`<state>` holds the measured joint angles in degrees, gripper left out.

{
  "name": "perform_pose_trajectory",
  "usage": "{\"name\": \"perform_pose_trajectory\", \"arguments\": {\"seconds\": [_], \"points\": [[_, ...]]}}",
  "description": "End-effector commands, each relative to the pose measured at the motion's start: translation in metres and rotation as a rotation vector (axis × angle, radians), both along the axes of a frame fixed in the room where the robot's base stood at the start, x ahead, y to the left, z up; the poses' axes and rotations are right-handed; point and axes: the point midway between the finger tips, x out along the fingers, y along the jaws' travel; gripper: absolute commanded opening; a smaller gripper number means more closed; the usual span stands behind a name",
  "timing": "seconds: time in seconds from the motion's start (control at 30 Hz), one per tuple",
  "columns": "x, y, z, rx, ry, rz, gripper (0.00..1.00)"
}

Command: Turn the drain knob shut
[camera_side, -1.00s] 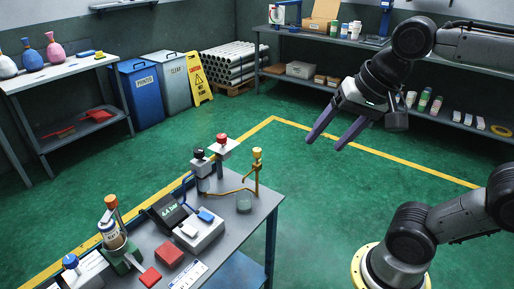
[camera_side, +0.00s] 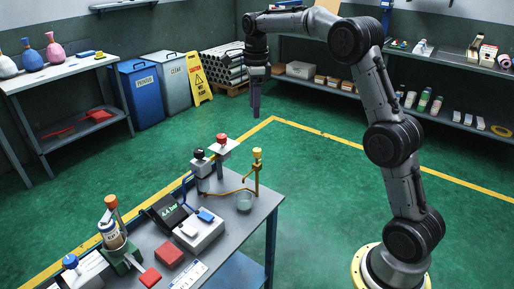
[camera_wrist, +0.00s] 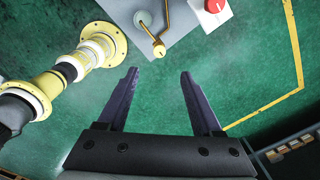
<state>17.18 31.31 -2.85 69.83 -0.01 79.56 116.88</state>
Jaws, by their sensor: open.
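My gripper (camera_side: 255,115) points down, open and empty, above and apart from the yellow knob. Its two purple fingers also show in the wrist view (camera_wrist: 160,72).
The grey bench (camera_side: 262,206) also holds a device with a green readout (camera_side: 168,210), a red block (camera_side: 168,255) and an orange-capped bottle (camera_side: 112,232). Green floor around the bench is clear. A yellow wet-floor sign (camera_side: 198,78) stands at the back.

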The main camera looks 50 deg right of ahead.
Motion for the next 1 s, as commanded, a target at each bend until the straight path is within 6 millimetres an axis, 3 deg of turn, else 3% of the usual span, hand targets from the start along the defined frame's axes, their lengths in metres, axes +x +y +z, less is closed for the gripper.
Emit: {"name": "perform_pose_trajectory", "arguments": {"seconds": [0.03,0.2,0.37,0.8,1.0], "points": [[0.0,-0.004,-0.011,0.006,0.021,-0.007,0.67],[-0.001,-0.011,-0.025,0.012,0.037,-0.019,0.67],[-0.002,-0.01,-0.047,0.013,0.041,-0.017,0.67],[-0.002,-0.009,-0.13,0.013,0.04,-0.016,0.67],[-0.002,-0.009,-0.152,0.013,0.038,-0.016,0.67]]}}
